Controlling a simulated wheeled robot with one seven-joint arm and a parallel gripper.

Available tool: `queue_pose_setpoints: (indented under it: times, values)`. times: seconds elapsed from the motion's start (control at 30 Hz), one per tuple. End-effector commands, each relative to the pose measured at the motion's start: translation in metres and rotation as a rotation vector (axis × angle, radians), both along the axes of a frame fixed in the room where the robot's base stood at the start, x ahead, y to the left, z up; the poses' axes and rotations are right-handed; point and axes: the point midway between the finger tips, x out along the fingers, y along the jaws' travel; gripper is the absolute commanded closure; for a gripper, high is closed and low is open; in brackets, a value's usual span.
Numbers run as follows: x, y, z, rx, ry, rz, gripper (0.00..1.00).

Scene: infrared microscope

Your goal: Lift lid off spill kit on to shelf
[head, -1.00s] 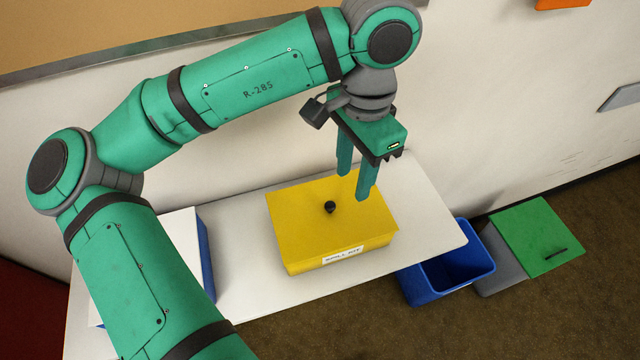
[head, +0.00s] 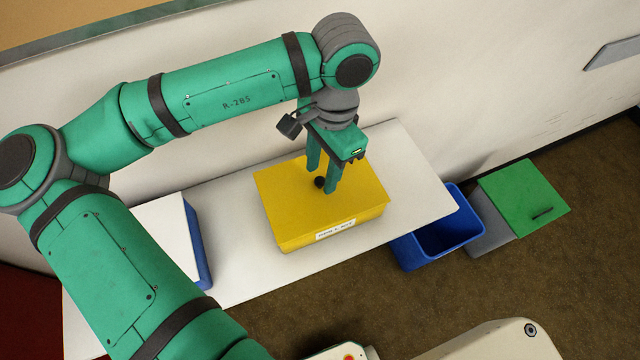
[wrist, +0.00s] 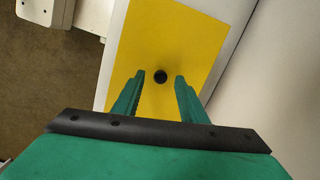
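The spill kit is a yellow box (head: 290,240) with a white label on its front, standing on the white shelf (head: 420,190). Its flat yellow lid (head: 285,195) is on, with a round black knob (head: 320,182) near the middle. My gripper (head: 322,180) is just above the lid, its two green fingers pointing down. In the wrist view the fingers (wrist: 158,76) are apart with nothing between their tips but a view of the knob (wrist: 160,75) just ahead. Whether the fingertips reach the knob's height is hard to tell.
A white and blue box (head: 170,235) stands left on the shelf, partly behind my arm. A blue open bin (head: 440,240) and a green-lidded grey box (head: 520,205) stand on the floor to the right. Shelf beside the spill kit is clear.

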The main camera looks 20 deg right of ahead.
Motion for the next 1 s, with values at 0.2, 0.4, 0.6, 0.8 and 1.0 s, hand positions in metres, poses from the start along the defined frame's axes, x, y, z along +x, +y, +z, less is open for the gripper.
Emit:
queue_pose_setpoints:
  times: [0.2, 0.4, 0.6, 0.8, 1.0]
  values:
    - [-0.0007, 0.002, -0.0156, -0.001, 0.0, 0.0, 0.61]
    - [-0.0006, 0.0019, -0.0158, -0.001, 0.0, 0.0, 0.61]
    - [-0.0005, 0.0019, -0.0156, 0.0, 0.0, 0.0, 1.0]
    - [-0.0006, 0.002, -0.0155, 0.0, 0.0, 0.0, 1.0]
    - [-0.0004, 0.0019, -0.0135, 0.0, 0.0, 0.001, 1.0]
